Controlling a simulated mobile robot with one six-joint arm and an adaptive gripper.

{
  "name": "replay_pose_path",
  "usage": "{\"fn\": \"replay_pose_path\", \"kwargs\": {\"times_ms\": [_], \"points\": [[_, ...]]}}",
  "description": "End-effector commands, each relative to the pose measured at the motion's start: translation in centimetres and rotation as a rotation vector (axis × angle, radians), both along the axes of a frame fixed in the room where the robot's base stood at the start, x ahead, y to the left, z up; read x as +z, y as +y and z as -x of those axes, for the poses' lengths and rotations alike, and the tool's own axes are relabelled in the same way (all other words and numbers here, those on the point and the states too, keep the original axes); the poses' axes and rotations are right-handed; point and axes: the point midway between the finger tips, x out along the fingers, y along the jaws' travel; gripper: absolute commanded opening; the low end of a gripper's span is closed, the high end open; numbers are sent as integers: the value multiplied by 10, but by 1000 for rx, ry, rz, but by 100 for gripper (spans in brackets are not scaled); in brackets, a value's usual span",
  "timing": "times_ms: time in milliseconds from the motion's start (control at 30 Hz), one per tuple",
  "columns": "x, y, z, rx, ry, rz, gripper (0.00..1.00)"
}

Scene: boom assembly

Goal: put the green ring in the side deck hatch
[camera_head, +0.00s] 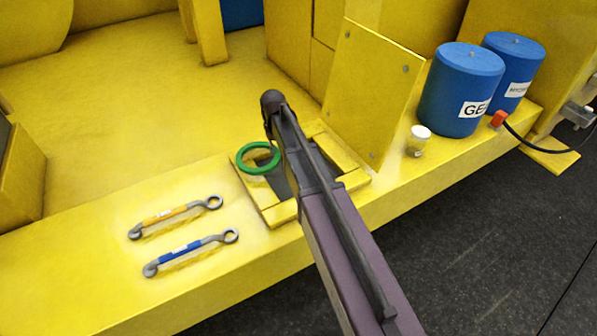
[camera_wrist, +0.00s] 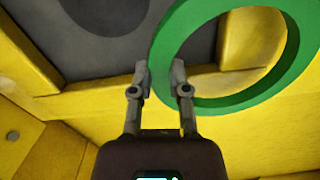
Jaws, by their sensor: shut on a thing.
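The green ring (camera_head: 243,163) is above the left part of the side deck hatch in the head view. In the wrist view my gripper (camera_wrist: 160,76) is shut on the near left edge of the ring (camera_wrist: 235,102), which extends to the right of the fingers. The hatch is a raised square yellow frame (camera_head: 261,196) around a dark opening, and its lid (camera_head: 372,90) stands up on the far right side. The frame also shows in the wrist view (camera_wrist: 60,108), with the grey inside beyond it. My arm covers part of the opening in the head view. The ring's height above the hatch is unclear.
An orange-marked wrench (camera_head: 170,214) and a blue-marked wrench (camera_head: 187,250) lie left of the hatch. A small white-capped jar (camera_head: 419,140) and two blue canisters (camera_head: 455,90) stand right of the lid. The yellow deck floor behind is clear.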

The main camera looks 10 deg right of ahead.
Motion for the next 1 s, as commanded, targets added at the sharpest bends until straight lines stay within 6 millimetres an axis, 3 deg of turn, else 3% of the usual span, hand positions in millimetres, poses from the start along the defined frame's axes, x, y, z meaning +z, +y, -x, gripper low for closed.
{"fn": "replay_pose_path", "kwargs": {"times_ms": [167, 400, 600, 800, 1000], "points": [[-2, -38, 42, -51, 0, -1, 0], [-4, -98, 117, -149, 1, -4, 0], [-6, -134, 172, -222, 0, -6, 0], [-6, -150, 200, -259, 0, -7, 0], [-6, -153, 203, -266, 0, -7, 0]]}}
